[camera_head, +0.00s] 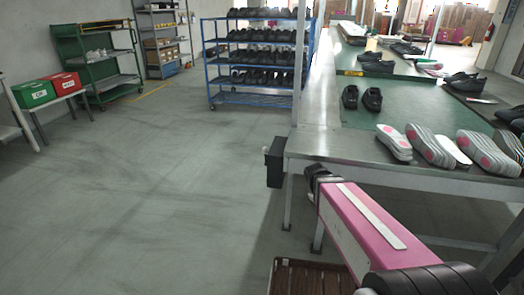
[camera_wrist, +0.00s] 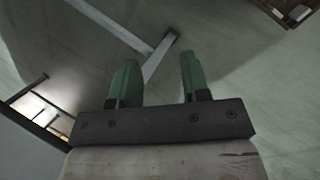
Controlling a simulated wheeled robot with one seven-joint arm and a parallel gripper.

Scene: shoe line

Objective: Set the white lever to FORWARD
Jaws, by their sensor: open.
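No white lever can be made out in either view, and no FORWARD marking is readable. A dark box (camera_head: 274,162) is fixed at the left front corner of the conveyor table (camera_head: 400,178); no lever can be made out on it. My gripper (camera_wrist: 159,62) shows in the wrist view with two green fingers apart and nothing between them. Behind the fingers are the floor and pale metal legs. In the head view my pink arm reaches toward the table's front corner, and my gripper cannot be made out there.
Shoes and striped soles (camera_head: 430,147) lie on the table. A blue rack (camera_head: 258,98) of dark shoes stands behind. Green (camera_head: 33,94) and red (camera_head: 63,82) boxes sit at the left. A brown slatted crate (camera_head: 300,279) is on the floor below my arm. The left floor is clear.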

